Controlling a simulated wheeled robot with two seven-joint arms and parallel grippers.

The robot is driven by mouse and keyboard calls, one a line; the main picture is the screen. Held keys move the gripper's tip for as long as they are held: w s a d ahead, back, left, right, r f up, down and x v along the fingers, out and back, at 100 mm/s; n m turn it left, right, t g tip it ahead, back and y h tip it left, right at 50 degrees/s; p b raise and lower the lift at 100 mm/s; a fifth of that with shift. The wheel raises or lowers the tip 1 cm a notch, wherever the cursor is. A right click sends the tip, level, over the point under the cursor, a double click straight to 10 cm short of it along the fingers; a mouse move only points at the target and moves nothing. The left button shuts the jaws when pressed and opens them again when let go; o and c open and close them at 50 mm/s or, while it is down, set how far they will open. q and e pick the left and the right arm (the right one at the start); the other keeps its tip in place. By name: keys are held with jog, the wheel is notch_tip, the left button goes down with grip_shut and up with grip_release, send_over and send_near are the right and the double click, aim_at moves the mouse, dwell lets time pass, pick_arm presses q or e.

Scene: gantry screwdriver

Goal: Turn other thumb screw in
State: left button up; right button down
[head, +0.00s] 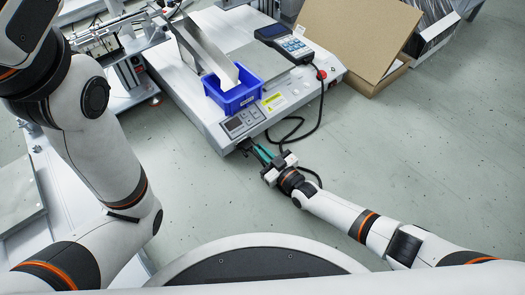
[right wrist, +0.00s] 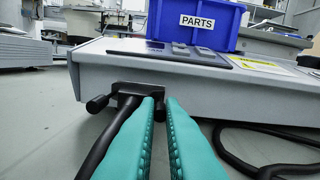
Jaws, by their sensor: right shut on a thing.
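A black cable plug (right wrist: 138,92) sits against the front face of the grey controller box (right wrist: 250,92) in the right wrist view. Its left thumb screw (right wrist: 97,104) sticks out, clear of my fingers. The other thumb screw, at the plug's right end, is hidden behind my fingertips. My right gripper (right wrist: 162,100) has teal fingers, closed to a narrow gap on that right thumb screw. In the head view my right gripper (head: 262,153) reaches the box's near corner, where the plug (head: 244,146) shows small and dark. My left gripper is out of the head view.
A blue PARTS bin (head: 234,92) stands on the box. A handheld keypad unit (head: 284,44) lies behind it. The plug's black cable (right wrist: 108,142) hangs down beside my left finger. Another cable (head: 318,118) loops near my right gripper. A cardboard box (head: 355,40) stands behind. The floor at right is clear.

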jog(key=m, duration=0.5)
jog(key=shift+m, duration=0.4)
jog(key=c, duration=1.5)
grip_release()
jog(key=shift+s+d, duration=0.1)
jog(key=p+v, duration=0.7)
jog(key=v, duration=0.4)
jog(key=shift+s+d, duration=0.2)
jog(key=shift+s, duration=0.15)
